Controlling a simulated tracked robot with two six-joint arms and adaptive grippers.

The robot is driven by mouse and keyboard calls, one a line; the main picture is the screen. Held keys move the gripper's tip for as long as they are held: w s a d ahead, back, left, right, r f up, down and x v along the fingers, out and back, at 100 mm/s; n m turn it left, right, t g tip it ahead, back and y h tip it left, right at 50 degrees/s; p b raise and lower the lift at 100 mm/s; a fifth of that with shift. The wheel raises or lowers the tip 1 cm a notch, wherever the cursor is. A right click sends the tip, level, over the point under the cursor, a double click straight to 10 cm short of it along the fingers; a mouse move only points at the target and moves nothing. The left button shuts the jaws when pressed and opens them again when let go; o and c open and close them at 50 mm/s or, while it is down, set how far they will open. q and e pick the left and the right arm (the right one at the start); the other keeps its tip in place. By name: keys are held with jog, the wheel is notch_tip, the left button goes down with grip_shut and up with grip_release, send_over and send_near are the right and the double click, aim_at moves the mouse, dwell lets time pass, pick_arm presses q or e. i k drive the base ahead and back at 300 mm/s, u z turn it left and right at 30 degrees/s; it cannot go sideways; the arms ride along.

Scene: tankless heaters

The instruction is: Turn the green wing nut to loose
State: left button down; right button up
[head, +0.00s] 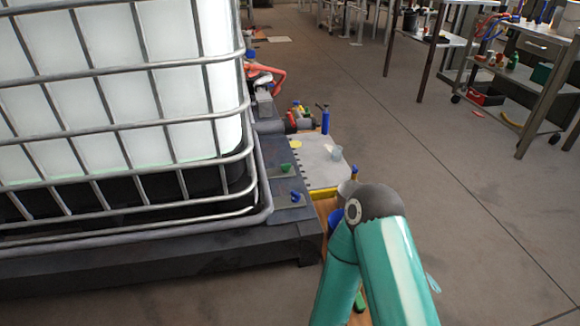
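A small green piece (285,168), which looks like the green wing nut, sits on a flat plate on the dark pallet beside the white tank. A small blue piece (295,196) sits on a similar plate just in front of it. Both are too small to tell how they are turned. A teal arm of mine with a dark joint rises from the bottom, to the right of the pallet's corner. Neither of my grippers shows in the head view.
A white tank in a metal cage (110,115) fills the left on its dark pallet (150,262). A grey board (312,160) with small items lies right of it. A blue bottle (325,120) stands behind. Wheeled shelving (515,85) is far right. The floor between is mostly clear.

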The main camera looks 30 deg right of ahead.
aim_at(285, 168)
jog(key=z, duration=0.05)
jog(key=i, duration=0.9)
jog(key=u, duration=0.1)
